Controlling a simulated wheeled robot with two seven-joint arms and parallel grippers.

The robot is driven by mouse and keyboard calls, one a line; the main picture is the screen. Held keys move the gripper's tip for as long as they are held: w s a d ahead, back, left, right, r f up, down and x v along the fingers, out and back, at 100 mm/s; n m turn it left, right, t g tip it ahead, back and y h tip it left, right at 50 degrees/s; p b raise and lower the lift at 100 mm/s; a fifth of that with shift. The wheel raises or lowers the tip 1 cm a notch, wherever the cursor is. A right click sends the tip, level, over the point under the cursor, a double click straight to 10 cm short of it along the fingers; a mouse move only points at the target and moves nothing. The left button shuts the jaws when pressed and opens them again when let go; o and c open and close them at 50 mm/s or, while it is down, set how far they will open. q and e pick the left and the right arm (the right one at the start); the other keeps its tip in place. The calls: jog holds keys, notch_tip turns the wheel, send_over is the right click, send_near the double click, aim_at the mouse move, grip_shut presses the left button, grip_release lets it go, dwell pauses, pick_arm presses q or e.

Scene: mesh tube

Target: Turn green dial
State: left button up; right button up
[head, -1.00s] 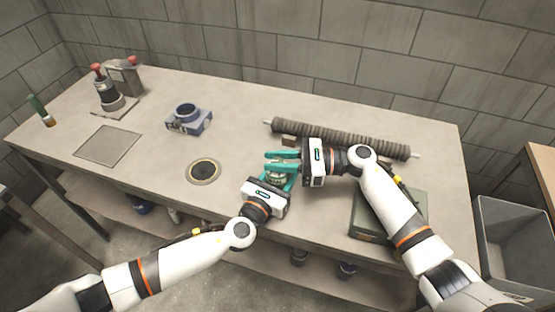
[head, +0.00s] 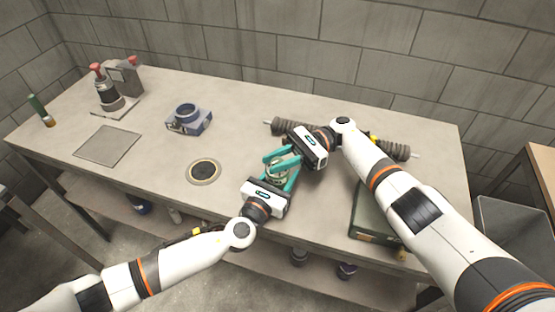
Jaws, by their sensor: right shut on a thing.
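A small round green and pale piece, which looks like the green dial (head: 277,178), is near the front edge of the table, between both grippers. My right gripper (head: 279,158) reaches in from the right with teal fingers shut on its top. My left gripper (head: 282,179) comes from the front, its teal fingers on either side of the piece lower down. Whether they touch it I cannot tell. The fingers hide much of the piece, and its markings are too small to read.
A dark ribbed tube (head: 282,127) lies behind my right arm, partly hidden. A green box (head: 371,223) is at the front right. A round dark-centred disc (head: 203,171), a blue-grey block with a ring (head: 189,119) and a flat plate (head: 107,145) are to the left.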

aim_at(278, 161)
dwell(0.3)
jog(key=o, duration=1)
jog(key=shift+r, duration=0.1)
notch_tip(278, 161, up, 10)
jog(key=shift+f, duration=0.1)
